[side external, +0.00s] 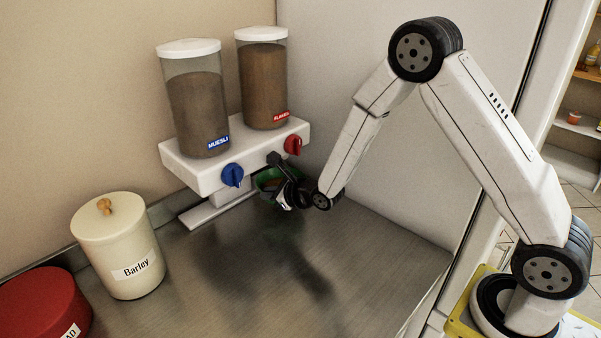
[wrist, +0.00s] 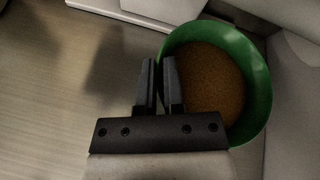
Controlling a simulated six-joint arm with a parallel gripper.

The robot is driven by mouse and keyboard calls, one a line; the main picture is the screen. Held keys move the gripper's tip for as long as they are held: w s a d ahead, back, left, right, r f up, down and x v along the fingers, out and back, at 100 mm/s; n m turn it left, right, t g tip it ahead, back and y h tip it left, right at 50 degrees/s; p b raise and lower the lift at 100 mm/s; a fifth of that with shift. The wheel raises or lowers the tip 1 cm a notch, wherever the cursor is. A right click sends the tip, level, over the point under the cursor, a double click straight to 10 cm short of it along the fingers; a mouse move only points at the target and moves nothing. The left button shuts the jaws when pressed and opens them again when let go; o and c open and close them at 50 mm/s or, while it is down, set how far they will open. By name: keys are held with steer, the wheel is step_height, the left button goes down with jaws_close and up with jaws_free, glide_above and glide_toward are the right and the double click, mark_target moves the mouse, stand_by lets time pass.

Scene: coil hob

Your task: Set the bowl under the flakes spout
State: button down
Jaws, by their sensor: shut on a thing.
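The green bowl (side external: 265,182) is below the front edge of the white dispenser, near the red flakes knob (side external: 292,145); my gripper partly hides it. In the wrist view the bowl (wrist: 262,88) is upright, with brown grainy stuff covering its inside bottom. My gripper (wrist: 160,82) is shut on the bowl's near-left rim, one finger on each side of the wall. In the side view my gripper (side external: 283,188) is in front of the bowl. The flakes container (side external: 263,85) is the right one, with a red label. The spout itself is hidden, and I cannot tell whether the bowl touches the counter.
The muesli container (side external: 197,110) with its blue knob (side external: 232,175) is left of the flakes. A cream Barley jar (side external: 118,245) and a red canister (side external: 42,305) stand at the left. A pale wall is close on the right. The metal counter (side external: 220,290) is clear in front.

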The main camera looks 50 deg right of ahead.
steer(key=shift+f, duration=0.95)
steer(key=shift+w+d+f, duration=0.15)
steer(key=shift+f, duration=0.2)
steer(key=c, duration=0.7)
jaws_free()
steer(key=shift+c, duration=0.2)
steer(key=v, duration=1.2)
